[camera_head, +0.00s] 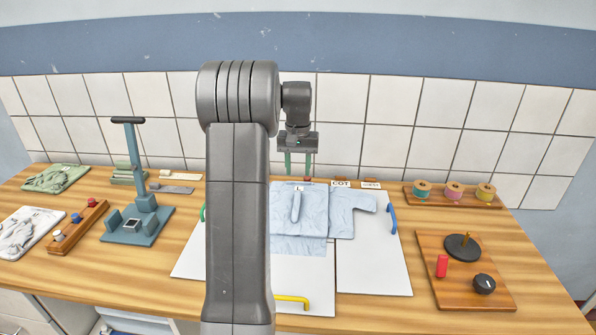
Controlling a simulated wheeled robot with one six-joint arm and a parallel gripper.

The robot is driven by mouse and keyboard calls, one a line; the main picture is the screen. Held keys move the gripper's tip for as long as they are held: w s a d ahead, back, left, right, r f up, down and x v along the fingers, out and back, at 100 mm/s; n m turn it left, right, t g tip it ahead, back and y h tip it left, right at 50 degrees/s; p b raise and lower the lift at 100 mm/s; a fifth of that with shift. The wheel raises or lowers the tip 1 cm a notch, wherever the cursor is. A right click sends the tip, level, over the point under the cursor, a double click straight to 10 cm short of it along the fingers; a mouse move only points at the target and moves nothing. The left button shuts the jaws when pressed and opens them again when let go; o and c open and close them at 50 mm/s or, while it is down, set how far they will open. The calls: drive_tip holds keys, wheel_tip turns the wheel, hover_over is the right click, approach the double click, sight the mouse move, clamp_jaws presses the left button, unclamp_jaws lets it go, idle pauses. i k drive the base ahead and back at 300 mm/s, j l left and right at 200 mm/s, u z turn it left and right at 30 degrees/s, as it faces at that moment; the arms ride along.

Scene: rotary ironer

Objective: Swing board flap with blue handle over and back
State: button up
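The white folding board lies flat on the wooden table. Its right flap (375,268) carries the blue handle (392,219) at its right edge. A light blue shirt (300,232) marked L lies across the middle panel, with one sleeve (352,216) over the right flap. A yellow handle (293,299) is on the front panel, and part of a green handle (202,212) shows at the left. My gripper (298,170) points down beyond the board's back edge, left of the blue handle. Its two teal fingers are apart with nothing visible between them. My arm hides part of the left flap.
Right of the board stand a wooden panel (435,295) with a red piece and black knobs, and a spool rack (415,199) behind. A teal press stand (130,238), a peg rack (82,224) and folded cloths (57,179) are at left. A tiled wall (440,105) closes the back.

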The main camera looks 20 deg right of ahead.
sight(371, 263)
drive_tip(key=z, duration=1.55)
drive_tip(key=l+u, duration=0.25)
drive_tip(key=u, duration=0.15)
drive_tip(key=l+u, duration=0.6)
drive_tip(key=u, duration=0.2)
